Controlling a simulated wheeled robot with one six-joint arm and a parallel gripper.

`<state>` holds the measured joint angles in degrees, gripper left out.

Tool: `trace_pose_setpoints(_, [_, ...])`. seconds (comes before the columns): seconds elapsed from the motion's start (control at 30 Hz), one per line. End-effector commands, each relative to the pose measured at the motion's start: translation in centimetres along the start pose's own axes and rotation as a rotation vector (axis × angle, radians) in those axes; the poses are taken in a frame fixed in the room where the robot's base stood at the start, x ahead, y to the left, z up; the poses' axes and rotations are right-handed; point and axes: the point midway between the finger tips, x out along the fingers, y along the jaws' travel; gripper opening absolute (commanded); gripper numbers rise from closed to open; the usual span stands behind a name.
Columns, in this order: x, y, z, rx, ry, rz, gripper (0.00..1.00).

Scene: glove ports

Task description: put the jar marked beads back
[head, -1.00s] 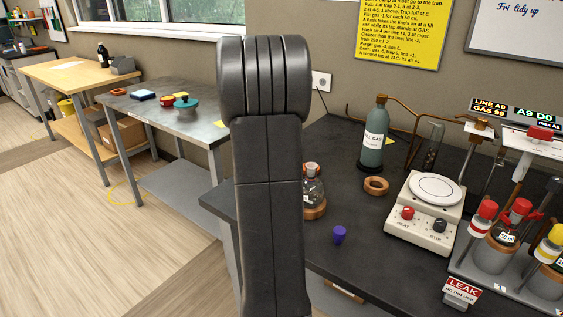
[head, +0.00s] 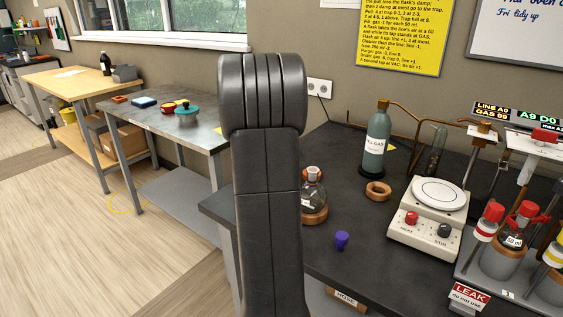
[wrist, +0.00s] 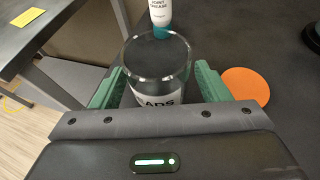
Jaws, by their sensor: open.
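In the wrist view a clear glass jar (wrist: 158,88) stands between the green fingers of my gripper (wrist: 161,70). Its white label shows the letters "ADS"; the rest of the word is hidden by my gripper body. The jar looks see-through, with no contents that I can make out. My gripper is open, with one finger on each side of the jar. I cannot tell whether either finger touches the glass. In the head view my own arm fills the middle, and neither the jar nor my gripper shows.
In the wrist view a joint grease tube (wrist: 160,17) stands just beyond the jar, and an orange disc (wrist: 245,87) lies to its right.

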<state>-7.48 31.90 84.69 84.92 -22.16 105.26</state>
Motion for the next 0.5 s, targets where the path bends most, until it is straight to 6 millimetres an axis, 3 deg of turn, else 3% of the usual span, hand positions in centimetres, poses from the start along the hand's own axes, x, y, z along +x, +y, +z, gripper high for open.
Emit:
trace_pose_setpoints(0.17, [-0.2, 0.0, 0.3, 0.000, 0.000, 0.000, 0.69])
trace_pose_setpoints(0.27, [-1.2, 0.1, 0.2, 0.001, 0.000, 0.002, 0.69])
trace_pose_setpoints(0.5, [-5.8, 0.1, 0.3, 0.000, -0.002, 0.003, 0.69])
